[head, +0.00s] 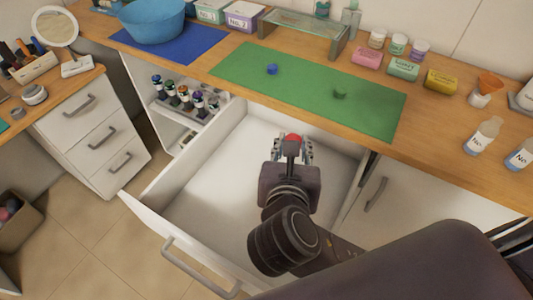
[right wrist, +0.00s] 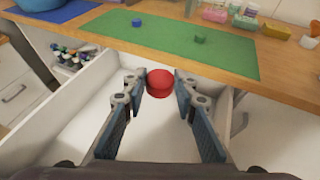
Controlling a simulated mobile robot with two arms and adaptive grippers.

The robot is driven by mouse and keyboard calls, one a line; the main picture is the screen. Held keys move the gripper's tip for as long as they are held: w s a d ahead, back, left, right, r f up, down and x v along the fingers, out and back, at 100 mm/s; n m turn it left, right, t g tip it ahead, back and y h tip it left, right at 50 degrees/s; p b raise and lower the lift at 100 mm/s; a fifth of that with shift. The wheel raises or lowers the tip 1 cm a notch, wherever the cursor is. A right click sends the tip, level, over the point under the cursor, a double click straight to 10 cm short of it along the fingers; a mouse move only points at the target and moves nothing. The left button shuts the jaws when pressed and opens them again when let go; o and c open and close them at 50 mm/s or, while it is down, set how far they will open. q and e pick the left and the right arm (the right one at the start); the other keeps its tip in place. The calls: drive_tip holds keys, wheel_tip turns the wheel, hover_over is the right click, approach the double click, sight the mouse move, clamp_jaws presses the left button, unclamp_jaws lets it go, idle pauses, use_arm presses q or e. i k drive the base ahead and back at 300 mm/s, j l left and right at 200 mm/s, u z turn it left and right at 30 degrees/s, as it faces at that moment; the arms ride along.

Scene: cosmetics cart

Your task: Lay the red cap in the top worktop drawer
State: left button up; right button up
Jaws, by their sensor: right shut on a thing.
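The red cap (right wrist: 159,83) is held between the fingertips of my right gripper (head: 292,147). A bit of the cap also shows in the head view (head: 293,138), past the fingers. My right gripper is shut on it and hangs over the open top worktop drawer (head: 215,190), near its back right part. The drawer is pulled out, white and empty where I can see it. The right wrist view shows the drawer's floor below the cap. My left gripper is not in view.
A green mat (head: 310,90) on the wooden worktop holds a blue cap (head: 272,69) and a green cap (head: 340,94). The worktop's front edge runs just behind the drawer. Small bottles (head: 185,95) stand on a shelf left of it. A white drawer cabinet (head: 95,130) stands farther left.

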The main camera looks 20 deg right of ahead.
sight(205, 207)
drive_tip(key=k+u, duration=0.15)
drive_tip(key=u, duration=1)
drive_tip(key=k+u, duration=0.1)
drive_tip(key=k, duration=0.25)
